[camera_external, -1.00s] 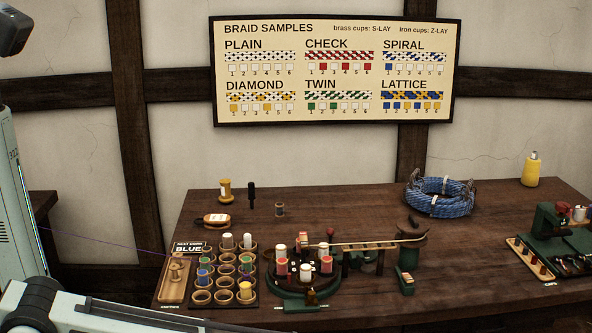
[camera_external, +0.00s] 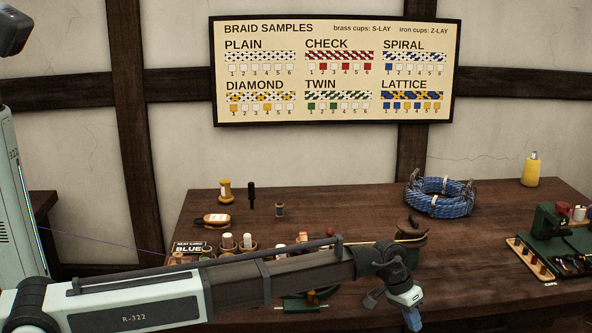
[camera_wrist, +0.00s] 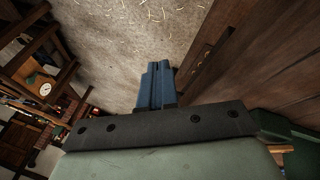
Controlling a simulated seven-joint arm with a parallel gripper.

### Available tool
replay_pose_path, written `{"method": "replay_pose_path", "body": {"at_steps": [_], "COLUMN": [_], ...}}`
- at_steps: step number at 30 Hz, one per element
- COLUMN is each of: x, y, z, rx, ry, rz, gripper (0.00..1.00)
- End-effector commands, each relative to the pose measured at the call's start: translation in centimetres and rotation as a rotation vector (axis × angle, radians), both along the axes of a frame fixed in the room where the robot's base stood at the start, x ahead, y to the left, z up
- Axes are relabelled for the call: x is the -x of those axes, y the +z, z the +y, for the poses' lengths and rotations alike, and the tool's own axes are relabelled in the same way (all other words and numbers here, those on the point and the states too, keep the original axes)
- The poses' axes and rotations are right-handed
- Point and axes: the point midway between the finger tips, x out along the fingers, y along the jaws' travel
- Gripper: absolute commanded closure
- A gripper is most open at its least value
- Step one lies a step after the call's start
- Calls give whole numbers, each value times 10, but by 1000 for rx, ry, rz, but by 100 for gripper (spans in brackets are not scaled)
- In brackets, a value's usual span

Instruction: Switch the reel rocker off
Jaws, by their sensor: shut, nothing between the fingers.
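My gripper (camera_external: 413,320) is shut and empty, pointing down by the table's front edge at the centre right. Its blue fingers (camera_wrist: 158,75) are together in the wrist view, over the floor beside the table's wooden front. The small green box with the rocker, seen in front of the stand earlier, is now hidden behind my arm. I cannot tell the rocker's position. A green part (camera_wrist: 268,125) at the lower right of the wrist view is unclear.
My forearm covers most of the braiding machine and bobbin cups. White bobbins (camera_external: 227,240) show above it. A blue rope coil (camera_external: 440,196) lies at the back. A green machine (camera_external: 553,232) stands at the right. The table (camera_external: 480,270) is bare between it and my gripper.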

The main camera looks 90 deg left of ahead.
Motion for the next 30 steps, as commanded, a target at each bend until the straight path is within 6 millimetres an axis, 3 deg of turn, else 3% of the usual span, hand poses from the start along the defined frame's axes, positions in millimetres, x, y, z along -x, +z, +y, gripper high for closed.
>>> {"method": "replay_pose_path", "body": {"at_steps": [5,9,18,24,30], "x": [-23,-33,-34,-27,-24], "y": [40,74,159,191,198], "z": [30,68,150,175,179], "rx": [-13,-37,-46,-34,-30], "ry": [-36,-134,-360,-438,-457], "rz": [6,77,232,281,293], "gripper": [100,100,100,100,100]}}
